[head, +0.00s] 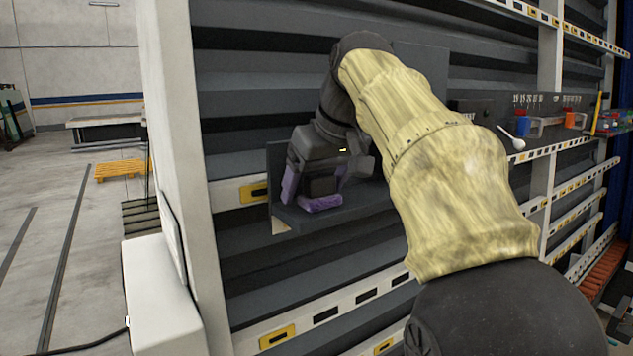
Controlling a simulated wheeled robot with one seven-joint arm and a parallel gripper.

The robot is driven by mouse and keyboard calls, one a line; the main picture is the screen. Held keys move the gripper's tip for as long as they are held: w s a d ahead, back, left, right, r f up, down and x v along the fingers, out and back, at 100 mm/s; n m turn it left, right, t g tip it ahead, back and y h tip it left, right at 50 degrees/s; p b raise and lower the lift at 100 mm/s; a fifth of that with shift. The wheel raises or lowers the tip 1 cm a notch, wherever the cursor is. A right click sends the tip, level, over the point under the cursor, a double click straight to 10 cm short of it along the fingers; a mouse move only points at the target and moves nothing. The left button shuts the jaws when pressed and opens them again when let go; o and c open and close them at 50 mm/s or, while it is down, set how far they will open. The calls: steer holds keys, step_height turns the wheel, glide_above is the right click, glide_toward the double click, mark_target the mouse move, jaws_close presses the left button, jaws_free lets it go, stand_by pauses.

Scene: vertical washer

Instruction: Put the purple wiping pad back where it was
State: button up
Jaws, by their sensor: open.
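The purple wiping pad (320,203) is low on a small dark shelf (362,207) fixed to the slatted wall. A dark block sits just above its purple front edge. My gripper (315,186) is directly over the pad, pointing down, with its jaws open around or right beside it. More purple shows on the left and right under the gripper body; I cannot tell whether it is pad or finger. The gripper hides much of the pad, so contact with the jaws cannot be told.
The shelf has an upright dark plate (278,160) at its left end. A white post (180,150) and a white box (160,295) stand to the left. A rail at the right holds a white spoon-like tool (512,136) and small coloured items. Open floor lies far left.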

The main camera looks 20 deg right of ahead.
steer(key=shift+s+d+r, duration=0.1)
steer(key=shift+s+r, duration=0.15)
steer(key=shift+r, duration=0.05)
steer(key=p+v, duration=0.2)
steer(key=v, duration=0.9)
steer(key=shift+r, duration=0.2)
steer(key=shift+d, duration=0.15)
